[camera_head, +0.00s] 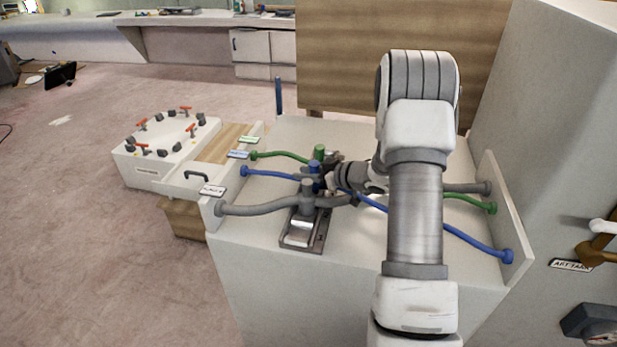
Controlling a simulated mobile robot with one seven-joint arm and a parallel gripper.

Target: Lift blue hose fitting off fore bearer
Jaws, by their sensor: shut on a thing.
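The blue hose fitting (313,167) is a small upright blue piece in the middle of the blue hose (275,175), between a green fitting (319,153) behind and a grey fitting (307,188) in front. My gripper (322,176) reaches in from the right, low over the hoses, and is shut at the blue fitting. The fingertips are small and partly hidden among the hoses. A metal bracket (303,236) sits below the grey fitting; I cannot tell whether it is the fore bearer. Whether the blue fitting is clear of its seat cannot be seen.
Green (280,156) and grey (255,209) hoses run beside the blue one across the white top. A white unit with red handles (165,141) stands further left. A wooden panel (345,60) is behind.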

